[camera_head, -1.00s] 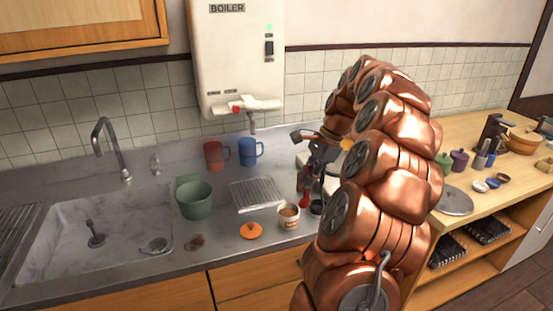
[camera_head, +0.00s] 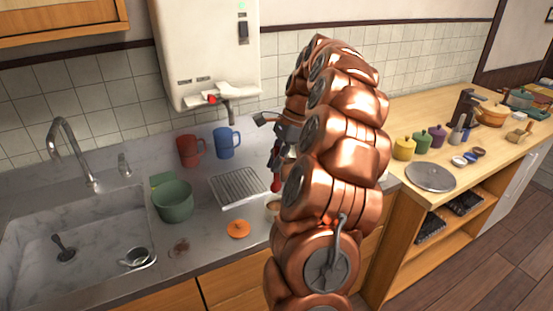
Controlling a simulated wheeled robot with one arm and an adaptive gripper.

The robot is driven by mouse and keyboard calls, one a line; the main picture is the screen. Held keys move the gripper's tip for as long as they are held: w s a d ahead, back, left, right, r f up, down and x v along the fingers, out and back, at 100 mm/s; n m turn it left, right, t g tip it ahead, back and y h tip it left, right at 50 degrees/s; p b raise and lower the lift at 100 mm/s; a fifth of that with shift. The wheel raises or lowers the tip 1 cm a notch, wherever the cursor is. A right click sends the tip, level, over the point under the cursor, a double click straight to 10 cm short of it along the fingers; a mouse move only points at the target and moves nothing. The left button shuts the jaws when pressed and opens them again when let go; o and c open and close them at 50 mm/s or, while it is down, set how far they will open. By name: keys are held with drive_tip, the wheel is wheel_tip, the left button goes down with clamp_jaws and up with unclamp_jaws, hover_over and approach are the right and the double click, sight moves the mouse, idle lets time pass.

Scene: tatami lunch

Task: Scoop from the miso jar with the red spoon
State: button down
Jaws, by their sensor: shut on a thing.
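The red spoon (camera_head: 276,181) hangs down from my gripper (camera_head: 279,150), over the steel counter. My gripper is shut on it, though my arm hides most of the jaws and the exact grip. The miso jar (camera_head: 272,206) is a small pale jar with brown contents, standing on the counter just below the spoon. My arm covers its right part. I cannot tell whether the spoon touches the jar or is behind it. An orange lid (camera_head: 238,229) lies on the counter left of the jar.
A wire rack (camera_head: 238,187) lies behind the lid. A green pot (camera_head: 173,202), a red mug (camera_head: 190,150) and a blue mug (camera_head: 226,143) stand near the sink (camera_head: 30,222). A wooden counter (camera_head: 433,143) with several pots is at right.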

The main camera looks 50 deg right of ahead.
sight(279, 179)
drive_tip(key=shift+f+b, duration=1.6)
drive_tip(key=shift+f, duration=2.8)
drive_tip(key=shift+a, duration=0.15)
drive_tip(key=shift+s+d, duration=0.1)
drive_tip(key=shift+d, duration=0.25)
drive_tip(key=shift+a, duration=0.2)
drive_tip(key=shift+r, duration=0.1)
drive_tip(key=shift+r+p, duration=1.45)
drive_tip(key=shift+r, duration=2.7)
drive_tip(key=shift+a, duration=0.1)
